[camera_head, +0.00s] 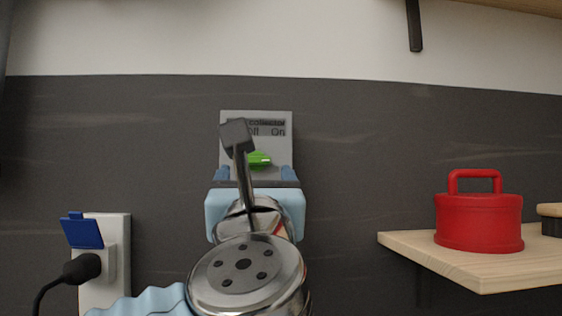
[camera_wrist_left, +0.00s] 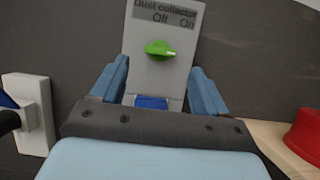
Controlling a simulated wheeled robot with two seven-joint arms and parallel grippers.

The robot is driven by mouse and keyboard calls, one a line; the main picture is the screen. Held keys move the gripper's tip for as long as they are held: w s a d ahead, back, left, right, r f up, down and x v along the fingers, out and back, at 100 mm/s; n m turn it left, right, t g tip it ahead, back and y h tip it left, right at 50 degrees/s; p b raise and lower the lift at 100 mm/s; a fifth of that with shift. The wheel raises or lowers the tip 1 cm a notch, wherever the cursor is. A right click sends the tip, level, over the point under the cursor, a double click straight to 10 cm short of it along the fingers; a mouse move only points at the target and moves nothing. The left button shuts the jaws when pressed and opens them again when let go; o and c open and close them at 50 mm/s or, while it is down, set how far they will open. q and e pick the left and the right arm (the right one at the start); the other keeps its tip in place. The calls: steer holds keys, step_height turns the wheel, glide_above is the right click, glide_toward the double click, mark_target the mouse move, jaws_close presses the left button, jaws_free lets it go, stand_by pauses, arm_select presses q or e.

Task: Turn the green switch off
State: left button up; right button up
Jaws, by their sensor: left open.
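The green switch (camera_head: 259,159) is a knob on a light grey panel (camera_head: 284,147) marked "Dust collector", with "Off" at left and "On" at right. In the left wrist view the green switch (camera_wrist_left: 160,49) lies roughly sideways under the labels. My left gripper (camera_head: 258,173) is open in front of the panel, its two blue fingers spread to either side below the switch. The left wrist view also shows these fingers (camera_wrist_left: 155,72) apart, with nothing held between them. Part of my arm hides some of the panel in the head view. My right gripper is not in view.
A white socket (camera_head: 119,262) with a blue flap (camera_head: 82,232) and a black plug (camera_head: 82,268) is at left. A wooden shelf (camera_head: 455,268) with a red lidded container (camera_head: 479,222) is at right. The dark wall around the panel is mostly bare.

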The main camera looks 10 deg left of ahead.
mark_target(256, 163)
arm_select(q)
steer(key=p+x, duration=0.1)
steer(key=x, duration=0.4)
steer(key=shift+w+a, duration=0.1)
steer(key=shift+w, duration=0.25)
steer(key=c, duration=1.1)
steer(key=shift+o, duration=0.2)
